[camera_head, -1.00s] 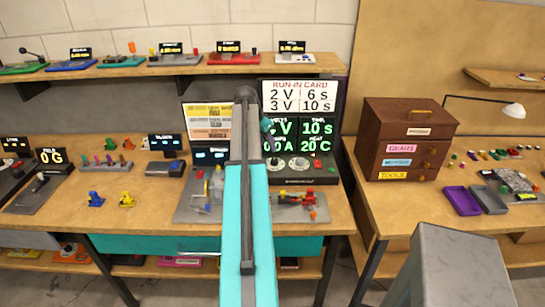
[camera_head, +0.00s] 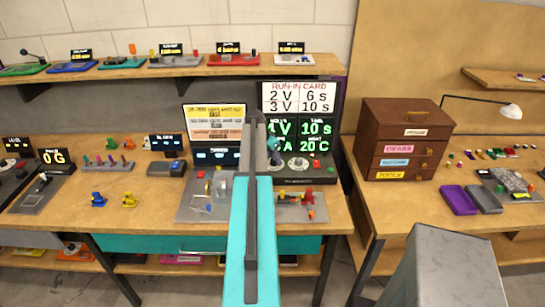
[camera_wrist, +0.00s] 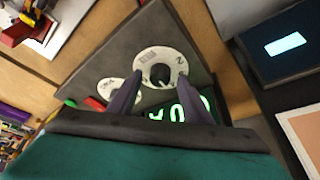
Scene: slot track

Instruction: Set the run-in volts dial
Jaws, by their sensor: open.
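The run-in unit is a dark grey panel (camera_wrist: 205,50) with two white dials and a green-digit screen (camera_head: 316,134). In the wrist view one dial (camera_wrist: 171,56) with a dark knob lies ahead of my open gripper (camera_wrist: 160,77), its knob between the two fingertips; I cannot tell whether they touch it. The second dial (camera_wrist: 104,91) is beside it, partly behind a finger; it shows in the head view too (camera_head: 299,163). The screen reads 10 s and 20 C; its volts digit is partly hidden by my arm. The run-in card (camera_head: 297,98) lists 2 V 6 s and 3 V 10 s.
A grey plate with small parts (camera_head: 200,202) lies left of the unit, and a red part (camera_head: 308,197) in front. A blue-screen device (camera_wrist: 287,50) is close at the right in the wrist view. A brown drawer box (camera_head: 409,112) stands right.

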